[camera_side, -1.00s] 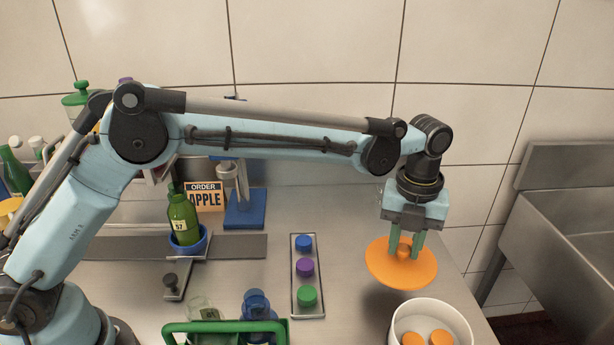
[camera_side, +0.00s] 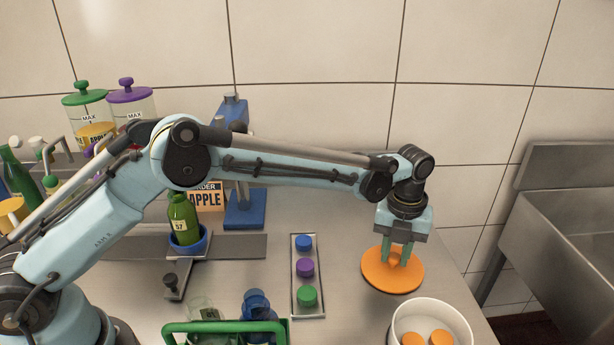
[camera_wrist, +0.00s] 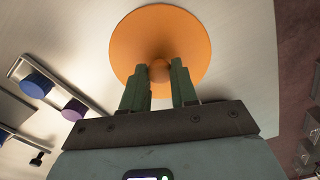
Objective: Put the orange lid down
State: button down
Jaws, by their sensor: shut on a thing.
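The orange lid (camera_side: 384,276) is a flat round disc with a small knob in its middle. In the side view it is low over the right part of the steel counter, behind the white tub. My gripper (camera_side: 400,260) is above it, pointing down, with its fingers shut on the knob. In the wrist view the lid (camera_wrist: 150,35) lies beyond my gripper (camera_wrist: 160,75), the knob between the two green fingers. I cannot tell for sure whether the lid's underside touches the counter.
A white tub (camera_side: 400,315) with orange pieces stands in front of the lid. A narrow tray (camera_side: 294,285) with blue, purple and green caps lies to its left. A green crate (camera_side: 180,327) holds bottles at front left. A steel sink (camera_side: 570,230) is at right.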

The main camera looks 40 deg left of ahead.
aim_at(395, 256)
jog(key=shift+f, duration=0.1)
jog(key=c, duration=0.9)
grip_release()
notch_tip(395, 256, up, 12)
jog(key=shift+r, duration=0.15)
